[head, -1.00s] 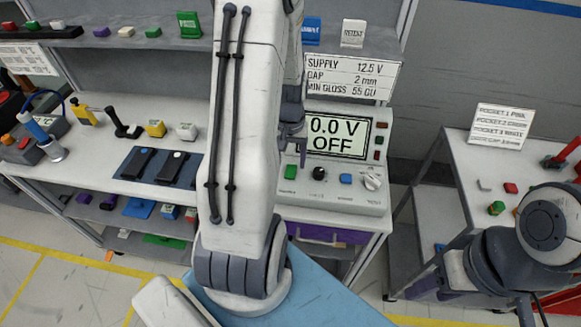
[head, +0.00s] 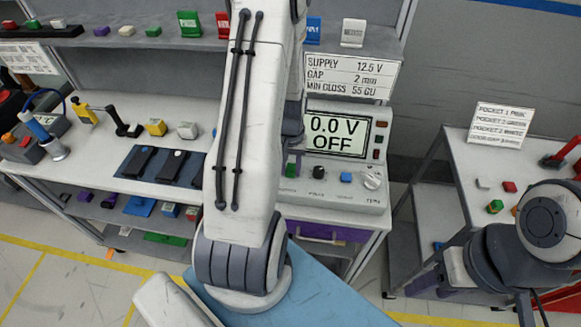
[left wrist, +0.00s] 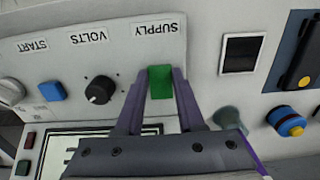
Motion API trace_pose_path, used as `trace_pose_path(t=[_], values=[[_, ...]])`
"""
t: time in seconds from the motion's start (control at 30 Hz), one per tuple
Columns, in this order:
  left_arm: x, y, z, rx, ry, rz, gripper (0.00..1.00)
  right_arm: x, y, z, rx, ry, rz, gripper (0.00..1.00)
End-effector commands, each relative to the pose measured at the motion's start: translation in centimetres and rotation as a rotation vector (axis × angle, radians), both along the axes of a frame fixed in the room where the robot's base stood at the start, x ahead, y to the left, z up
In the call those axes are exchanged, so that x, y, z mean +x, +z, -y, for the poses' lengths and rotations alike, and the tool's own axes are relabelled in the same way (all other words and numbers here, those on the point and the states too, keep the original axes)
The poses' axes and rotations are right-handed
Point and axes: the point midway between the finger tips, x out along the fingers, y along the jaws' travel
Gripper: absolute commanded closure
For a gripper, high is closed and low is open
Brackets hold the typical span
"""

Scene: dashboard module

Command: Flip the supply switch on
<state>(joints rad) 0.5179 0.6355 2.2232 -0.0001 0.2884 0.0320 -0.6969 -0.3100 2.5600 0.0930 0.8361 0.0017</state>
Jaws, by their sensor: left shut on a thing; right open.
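The power supply unit (head: 335,190) stands on the bench, and its display (head: 337,135) reads 0.0 V OFF. Its green supply switch (left wrist: 160,82) sits under the SUPPLY label in the left wrist view. In the head view the switch (head: 291,170) is partly covered by my left gripper (head: 294,160). In the left wrist view my left gripper (left wrist: 161,76) is shut on the green switch, with one finger on each side of it.
Beside the switch are a black volts knob (left wrist: 99,90), a blue start button (left wrist: 52,91) and a grey knob (head: 371,180). A sign (head: 351,76) stands behind the unit. Black blocks on a blue mat (head: 132,164) lie to the left.

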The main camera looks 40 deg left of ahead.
Motion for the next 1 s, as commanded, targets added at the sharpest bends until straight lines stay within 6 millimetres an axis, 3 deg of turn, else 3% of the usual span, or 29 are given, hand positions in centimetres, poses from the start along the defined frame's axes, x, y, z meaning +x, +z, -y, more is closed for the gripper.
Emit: trace_pose_path(t=[0.3, 0.57, 0.93, 0.97, 1.0], values=[[0.7, 0.4, -0.4, -0.118, 0.000, -0.192, 1.00, 0.0, 3.1, 0.0, 0.000, -0.001, 0.000, 0.50], [1.0, 0.2, -0.6, -0.197, 0.001, -0.320, 1.00, 0.0, 3.5, 0.0, 0.000, 0.000, 0.000, 0.50], [1.0, 0.2, -0.5, -0.206, 0.001, -0.335, 1.00, 0.0, 3.5, 0.0, 0.000, 0.000, 0.000, 0.50], [1.0, 0.2, -0.5, -0.206, 0.001, -0.335, 0.55, 0.0, 3.5, 0.0, 0.000, 0.000, 0.000, 0.50], [1.0, 0.2, -0.5, -0.206, 0.001, -0.335, 0.40, 0.0, 3.5, 0.0, 0.000, 0.000, 0.000, 0.50]])
